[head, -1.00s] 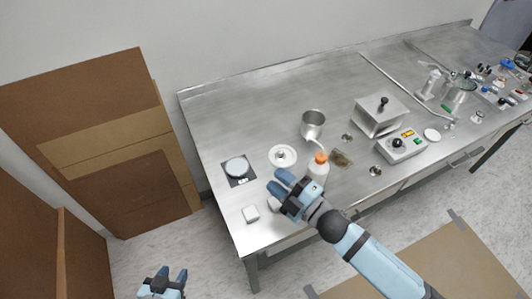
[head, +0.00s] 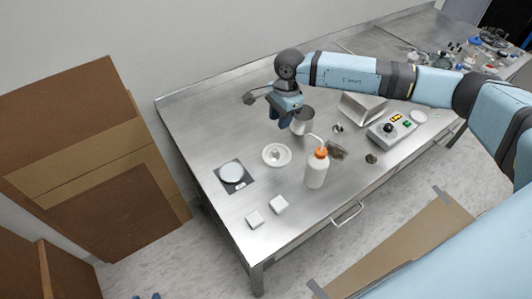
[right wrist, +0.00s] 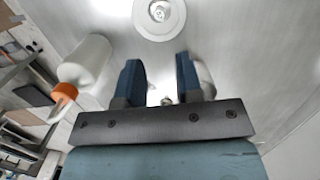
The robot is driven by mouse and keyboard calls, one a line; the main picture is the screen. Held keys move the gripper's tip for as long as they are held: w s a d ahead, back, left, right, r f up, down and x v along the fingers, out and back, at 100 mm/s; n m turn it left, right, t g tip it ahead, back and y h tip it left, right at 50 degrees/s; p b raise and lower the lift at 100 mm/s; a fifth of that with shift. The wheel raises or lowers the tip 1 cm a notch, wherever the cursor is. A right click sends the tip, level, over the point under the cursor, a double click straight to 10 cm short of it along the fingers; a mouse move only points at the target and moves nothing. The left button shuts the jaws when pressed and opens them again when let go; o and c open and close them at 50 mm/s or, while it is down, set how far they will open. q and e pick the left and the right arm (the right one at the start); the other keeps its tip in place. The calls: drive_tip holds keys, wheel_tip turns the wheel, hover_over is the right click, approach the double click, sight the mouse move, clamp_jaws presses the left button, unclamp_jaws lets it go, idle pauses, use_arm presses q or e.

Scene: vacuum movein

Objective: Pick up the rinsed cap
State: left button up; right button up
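Nothing in view can be told for certain as the rinsed cap. A small pale piece (head: 276,153) sits in the middle of a white round dish (head: 287,161); the dish is also at the top of the right wrist view (right wrist: 145,25). My right gripper (head: 283,117) is above the table, behind the dish and beside the metal cup (head: 304,124). Its fingers (right wrist: 160,80) stand apart. A pale thing (right wrist: 206,80) shows partly behind one finger; I cannot tell what it is or whether it touches. My left gripper (head: 146,296) barely shows at the bottom edge.
A white wash bottle (head: 316,171) with an orange top stands right of the dish. A control box (head: 391,130) stands to the right. The table's back left is clear.

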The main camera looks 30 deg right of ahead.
drive_tip(key=p, duration=0.1)
hover_over(275, 151)
drive_tip(key=f, duration=0.8)
drive_tip(key=shift+w+d+f, duration=0.15)
drive_tip(key=shift+w+d, duration=0.05)
drive_tip(key=shift+d, duration=0.15)
drive_tip(key=f, duration=0.1)
drive_tip(key=f+p, duration=0.1)
drive_tip(key=f, duration=0.1)
drive_tip(key=f+p, duration=0.1)
drive_tip(key=f, duration=0.1)
drive_tip(key=shift+s+a+f, duration=0.1)
drive_tip(key=shift+s+a, duration=0.05)
drive_tip(key=shift+a, duration=0.15)
clamp_jaws()
